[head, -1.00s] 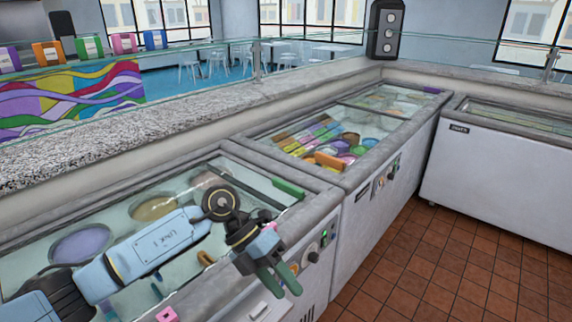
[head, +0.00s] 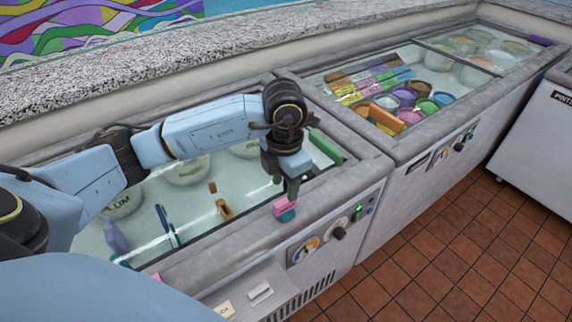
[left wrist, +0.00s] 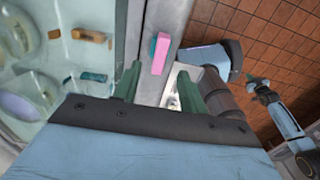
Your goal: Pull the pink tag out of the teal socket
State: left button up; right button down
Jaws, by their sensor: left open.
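The pink tag (head: 284,206) sits with the teal socket (head: 289,216) on the front rim of the near freezer. In the left wrist view the pink tag (left wrist: 160,54) lies on the grey rim, with a sliver of the teal socket (left wrist: 152,46) at its left side. My left gripper (head: 286,186) points down just above and behind the tag in the head view. In the left wrist view its green fingers (left wrist: 158,88) are apart and empty, and the tag shows beyond their gap. What looks like my right gripper (left wrist: 263,90) shows small at the right; its jaws are unclear.
The near freezer's glass (head: 195,215) covers tubs and scoops. A green handle (head: 326,148) lies by its right edge. Dials (head: 305,248) are on its front panel, below the tag. The tiled floor (head: 440,250) at the right is clear.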

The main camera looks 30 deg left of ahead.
aim_at(285, 200)
pick_arm(q)
notch_tip(285, 200, down, 6)
jog(key=shift+r, duration=0.2)
jog(key=shift+w+f, duration=0.1)
jog(key=shift+f, duration=0.4)
pick_arm(e)
jog(key=shift+w+f, duration=0.15)
jog(key=shift+w, duration=0.75)
pick_arm(q)
grip_shut()
pick_arm(e)
jog(key=shift+s, duration=0.2)
pick_arm(q)
jog(key=shift+r, duration=0.25)
dwell(1.0)
